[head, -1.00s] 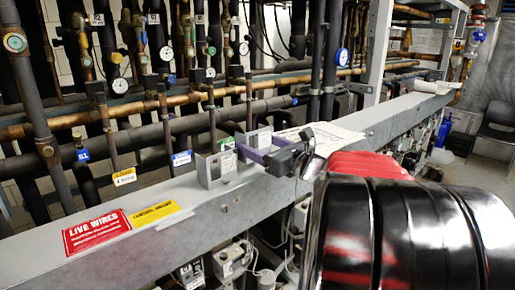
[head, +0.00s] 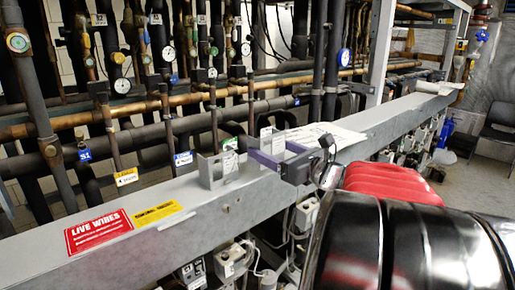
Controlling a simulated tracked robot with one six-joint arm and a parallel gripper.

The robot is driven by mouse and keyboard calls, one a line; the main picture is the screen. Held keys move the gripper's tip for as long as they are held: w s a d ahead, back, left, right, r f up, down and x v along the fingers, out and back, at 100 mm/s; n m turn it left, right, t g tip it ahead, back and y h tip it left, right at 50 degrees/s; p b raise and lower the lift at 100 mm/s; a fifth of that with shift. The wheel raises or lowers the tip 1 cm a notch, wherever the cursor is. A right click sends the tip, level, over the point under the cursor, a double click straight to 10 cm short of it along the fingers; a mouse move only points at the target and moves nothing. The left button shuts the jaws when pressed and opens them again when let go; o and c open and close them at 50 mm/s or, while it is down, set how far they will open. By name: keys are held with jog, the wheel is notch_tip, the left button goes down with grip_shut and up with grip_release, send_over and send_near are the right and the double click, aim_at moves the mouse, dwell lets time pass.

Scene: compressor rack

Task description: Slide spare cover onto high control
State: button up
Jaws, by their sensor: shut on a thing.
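My gripper (head: 270,154), with purple fingers and a dark body, is over the grey beam at picture centre, pointing left. It is shut on a small grey metal piece (head: 273,143), which looks like the spare cover; only its upper part shows above the near finger. A grey upright bracket-like cover (head: 208,170) stands on the beam just left of the fingertips, apart from them, with a green-and-white label (head: 229,144) behind it. I cannot tell for sure which part is the high control.
The grey beam (head: 180,228) runs from front left to back right. It bears a red LIVE WIRES sign (head: 98,231), a yellow label (head: 158,213) and white papers (head: 325,135). Dense pipes and gauges stand behind it. Wired boxes (head: 233,258) sit below its front edge.

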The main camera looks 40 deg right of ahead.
jog(key=s, duration=0.7)
jog(key=shift+s, duration=0.2)
dwell(0.4)
jog(key=shift+d, duration=0.1)
